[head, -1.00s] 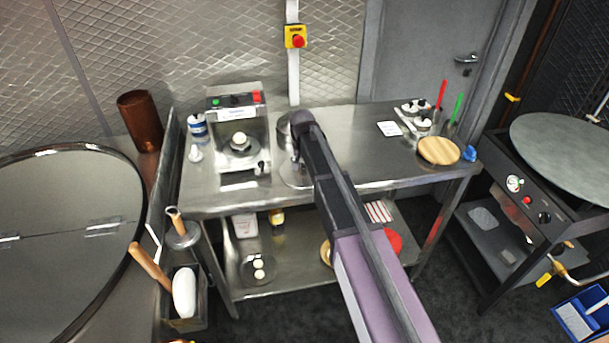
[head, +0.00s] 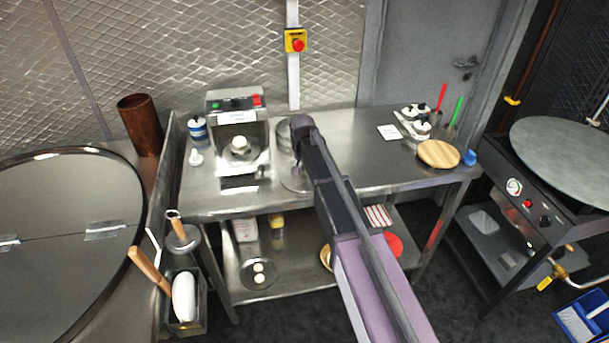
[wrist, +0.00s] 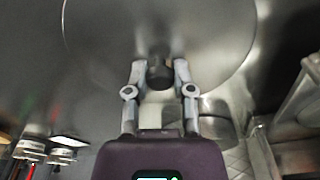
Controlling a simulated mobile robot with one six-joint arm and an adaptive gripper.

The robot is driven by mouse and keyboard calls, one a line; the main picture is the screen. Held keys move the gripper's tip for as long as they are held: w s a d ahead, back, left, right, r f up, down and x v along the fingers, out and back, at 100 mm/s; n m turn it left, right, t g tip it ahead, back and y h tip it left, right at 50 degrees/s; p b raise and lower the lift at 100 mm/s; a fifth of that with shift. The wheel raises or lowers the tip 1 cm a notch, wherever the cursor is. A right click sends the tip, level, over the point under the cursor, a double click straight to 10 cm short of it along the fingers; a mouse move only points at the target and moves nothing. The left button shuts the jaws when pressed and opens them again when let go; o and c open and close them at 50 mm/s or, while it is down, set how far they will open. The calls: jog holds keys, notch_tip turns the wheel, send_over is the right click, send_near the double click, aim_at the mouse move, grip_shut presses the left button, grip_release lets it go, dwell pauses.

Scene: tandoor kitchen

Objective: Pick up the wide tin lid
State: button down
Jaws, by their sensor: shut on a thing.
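The wide tin lid (wrist: 215,35) is a broad, shiny grey disc with a dark knob (wrist: 159,72) at its middle. In the wrist view it fills the upper middle. My gripper (wrist: 160,68) has its two fingers on either side of the knob and is shut on it.
A round wooden board (head: 438,154) and small jars (head: 418,127) stand at the right. The steel table (head: 370,165) is clear between my arm and the board.

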jog(key=shift+r, duration=0.1)
dwell(0.3)
notch_tip(320, 180, up, 4)
jog(key=p, duration=0.3)
jog(key=shift+f+p, duration=0.25)
jog(key=shift+p, duration=0.15)
jog(key=s+d+r+p, duration=0.1)
jog(key=s+d, duration=0.3)
jog(key=s, duration=1.1)
jog(key=shift+s+r, duration=0.15)
jog(key=shift+s, duration=0.1)
